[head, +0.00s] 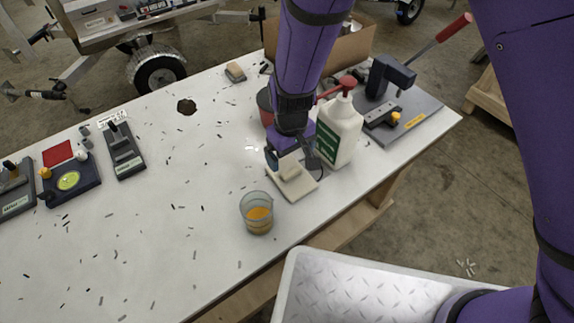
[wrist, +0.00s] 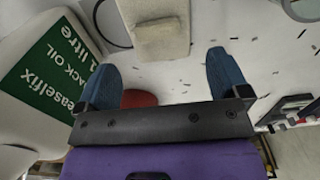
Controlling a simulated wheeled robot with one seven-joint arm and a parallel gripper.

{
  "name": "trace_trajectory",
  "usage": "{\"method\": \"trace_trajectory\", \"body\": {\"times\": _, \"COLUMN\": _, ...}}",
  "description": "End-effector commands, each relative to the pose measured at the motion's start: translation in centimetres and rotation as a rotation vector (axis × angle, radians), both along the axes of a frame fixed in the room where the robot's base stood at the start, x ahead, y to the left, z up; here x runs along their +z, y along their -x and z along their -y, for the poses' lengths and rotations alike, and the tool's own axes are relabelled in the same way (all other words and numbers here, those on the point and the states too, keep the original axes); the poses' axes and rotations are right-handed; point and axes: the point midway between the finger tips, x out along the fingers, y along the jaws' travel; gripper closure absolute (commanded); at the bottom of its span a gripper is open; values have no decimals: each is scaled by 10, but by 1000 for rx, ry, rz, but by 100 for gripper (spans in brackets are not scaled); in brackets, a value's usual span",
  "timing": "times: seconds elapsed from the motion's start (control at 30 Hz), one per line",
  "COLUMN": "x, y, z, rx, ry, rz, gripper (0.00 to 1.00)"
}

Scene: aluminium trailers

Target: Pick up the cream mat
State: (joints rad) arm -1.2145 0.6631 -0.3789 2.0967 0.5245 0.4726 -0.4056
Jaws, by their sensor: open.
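The cream mat (head: 300,193) lies flat on the white table, just beyond the beaker. A small cream block (head: 290,168) sits on it. My gripper (head: 290,158) is over the mat's far side, beside the white bottle, and partly hides that side. In the wrist view the mat (wrist: 150,8) is at the top middle, with the block (wrist: 160,38) on it. My two blue fingers (wrist: 160,75) are spread wide below it in the picture. They are open and hold nothing.
The white oil bottle (head: 341,130) with a red pump stands close right of my gripper. A glass beaker (head: 257,214) with orange liquid stands just in front. A red object (head: 265,105) is behind my arm. A grey board (head: 425,113) with a lever tool is at right.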

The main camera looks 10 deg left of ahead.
Motion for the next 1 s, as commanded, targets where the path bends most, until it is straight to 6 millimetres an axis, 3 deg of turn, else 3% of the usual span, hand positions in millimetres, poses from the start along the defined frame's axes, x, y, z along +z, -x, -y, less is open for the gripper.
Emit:
{"method": "trace_trajectory", "body": {"times": 0.6, "x": -67, "y": -2, "z": 3, "rx": 0, "ry": 2, "rz": -1, "gripper": 6}}
{"method": "trace_trajectory", "body": {"times": 0.93, "x": -75, "y": -2, "z": 3, "rx": 1, "ry": 0, "rz": 0, "gripper": 6}}
{"method": "trace_trajectory", "body": {"times": 0.97, "x": -75, "y": -2, "z": 3, "rx": 1, "ry": 0, "rz": 0, "gripper": 9}}
{"method": "trace_trajectory", "body": {"times": 1.0, "x": -74, "y": -2, "z": 3, "rx": 1, "ry": 0, "rz": 0, "gripper": 18}}
